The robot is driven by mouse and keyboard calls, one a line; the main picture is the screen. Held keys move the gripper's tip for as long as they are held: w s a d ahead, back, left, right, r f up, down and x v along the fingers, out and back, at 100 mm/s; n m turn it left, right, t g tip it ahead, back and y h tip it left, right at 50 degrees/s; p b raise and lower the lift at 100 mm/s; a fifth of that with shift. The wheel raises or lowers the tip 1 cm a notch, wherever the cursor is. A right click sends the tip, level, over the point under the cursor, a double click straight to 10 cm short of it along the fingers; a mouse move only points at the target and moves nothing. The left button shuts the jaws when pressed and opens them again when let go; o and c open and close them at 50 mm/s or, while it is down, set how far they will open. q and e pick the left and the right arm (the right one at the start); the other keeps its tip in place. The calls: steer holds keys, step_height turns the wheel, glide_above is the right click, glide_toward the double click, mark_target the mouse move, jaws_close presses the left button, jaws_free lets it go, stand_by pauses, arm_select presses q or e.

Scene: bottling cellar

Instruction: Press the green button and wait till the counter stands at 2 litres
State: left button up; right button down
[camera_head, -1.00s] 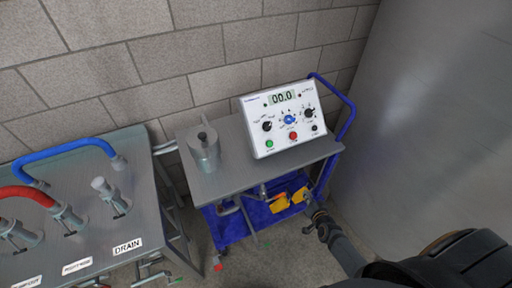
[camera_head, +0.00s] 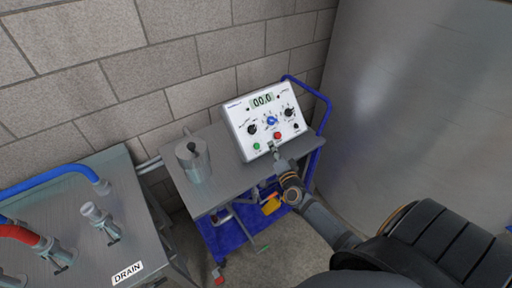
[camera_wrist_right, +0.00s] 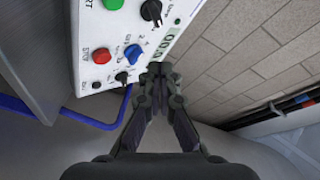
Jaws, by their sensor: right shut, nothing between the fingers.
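The white control box (camera_head: 244,136) stands on the cart top. Its counter (camera_head: 262,101) reads 00.0. The green button (camera_head: 256,146) is at the panel's lower left, and the red button (camera_head: 277,135) is right of it. My right gripper (camera_head: 275,147) is shut and empty. In the head view its tips overlap the panel's lower edge, right of the green button and below the red one. In the right wrist view the shut fingertips (camera_wrist_right: 159,72) show beside the panel, with the green button (camera_wrist_right: 112,4) at the top edge. Contact with the box cannot be told. My left gripper is out of view.
A metal cylinder (camera_head: 194,165) stands on the cart top (camera_head: 215,192), left of the box. The cart has a blue handle (camera_head: 327,105). A metal table (camera_head: 155,240) with hoses and a DRAIN label is at the left. A grey wall surface (camera_head: 420,90) rises at the right.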

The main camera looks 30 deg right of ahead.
mark_target(257, 146)
steer(key=shift+f, duration=0.1)
steer(key=w+f+b, duration=0.5)
steer(key=w+b, duration=0.1)
steer(key=b, duration=0.1)
steer(key=shift+w+a+f, duration=0.25)
steer(key=shift+a+f, duration=0.05)
steer(key=shift+f, duration=0.1)
steer(key=shift+w+f+b, duration=0.1)
steer(key=shift+b, duration=0.2)
stand_by(0.9)
steer(key=shift+w+f, duration=0.15)
steer(key=shift+w, duration=0.1)
